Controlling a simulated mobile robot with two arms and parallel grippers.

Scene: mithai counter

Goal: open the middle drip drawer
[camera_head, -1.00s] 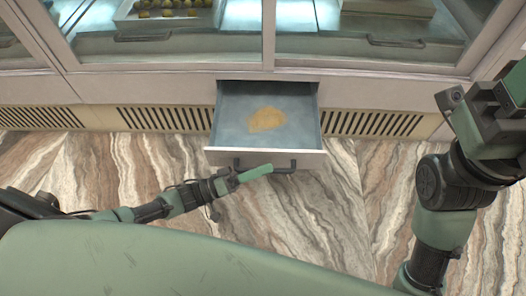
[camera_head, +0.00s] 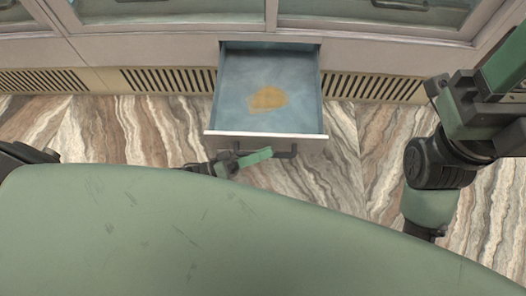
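The middle drip drawer (camera_head: 243,107) stands pulled out from the base of the counter, its blue-grey tray in view with an orange-brown stain (camera_head: 268,98) on its floor. Its dark bar handle (camera_head: 284,154) is on the front face. My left gripper (camera_head: 262,155) is at the left part of the handle, with a green finger over it. Whether its fingers are closed on the handle is too small to tell. My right gripper (camera_head: 471,98) is raised at the right, away from the drawer; its fingertips are not clear.
Slatted vents (camera_head: 168,80) flank the drawer along the counter base. Glass display cases (camera_head: 370,15) are above. The striped stone floor (camera_head: 130,130) in front is clear. My green body covers the lower part of the view.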

